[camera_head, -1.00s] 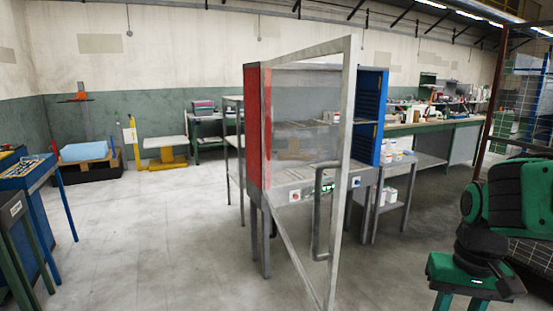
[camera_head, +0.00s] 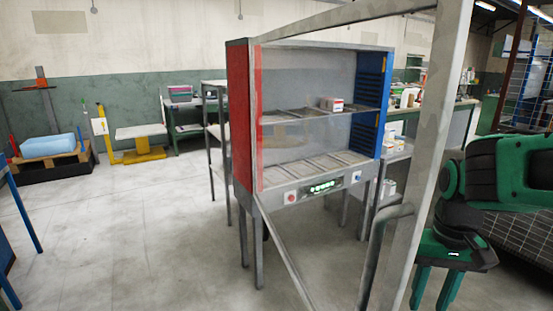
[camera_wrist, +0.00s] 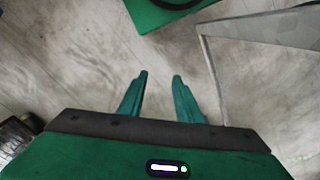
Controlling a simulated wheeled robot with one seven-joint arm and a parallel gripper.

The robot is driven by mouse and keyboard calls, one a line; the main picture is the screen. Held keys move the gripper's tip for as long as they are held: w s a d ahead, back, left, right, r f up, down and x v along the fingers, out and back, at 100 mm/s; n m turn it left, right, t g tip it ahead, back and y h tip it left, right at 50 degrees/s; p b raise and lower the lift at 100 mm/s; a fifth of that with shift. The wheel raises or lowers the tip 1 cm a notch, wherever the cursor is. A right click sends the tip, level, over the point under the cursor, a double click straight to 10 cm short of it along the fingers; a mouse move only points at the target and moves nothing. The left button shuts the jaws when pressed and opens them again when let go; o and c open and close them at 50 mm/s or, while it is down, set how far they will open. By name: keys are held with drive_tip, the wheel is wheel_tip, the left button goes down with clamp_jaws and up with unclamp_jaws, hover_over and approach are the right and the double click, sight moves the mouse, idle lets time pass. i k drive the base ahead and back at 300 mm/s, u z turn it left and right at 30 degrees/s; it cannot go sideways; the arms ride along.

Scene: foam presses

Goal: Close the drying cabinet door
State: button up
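The drying cabinet (camera_head: 238,115) stands ahead on legs, with a red left side, a blue inner right side and a control panel below. Its glass door stands wide open toward me, hinged at the left. The door's grey frame (camera_head: 434,130) and its vertical handle (camera_head: 378,255) are close at the right. My gripper (camera_head: 433,290) is right of the door's free edge, pointing down, not touching the handle in view. In the wrist view my gripper (camera_wrist: 160,78) has its fingers apart with only floor between them. The door's frame corner (camera_wrist: 203,40) shows to their right.
A white box (camera_head: 332,103) sits on the cabinet's shelf. A side table with small boxes (camera_head: 390,187) stands behind it at the right. A blue workbench edge (camera_head: 20,215) is at far left. The floor (camera_head: 140,220) left of the cabinet is clear.

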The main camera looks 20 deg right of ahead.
sight(453, 19)
drive_tip(key=z, duration=0.4)
drive_tip(key=k, duration=1.55)
drive_tip(key=u, duration=1.5)
drive_tip(key=i, duration=1)
drive_tip(key=z, duration=0.1)
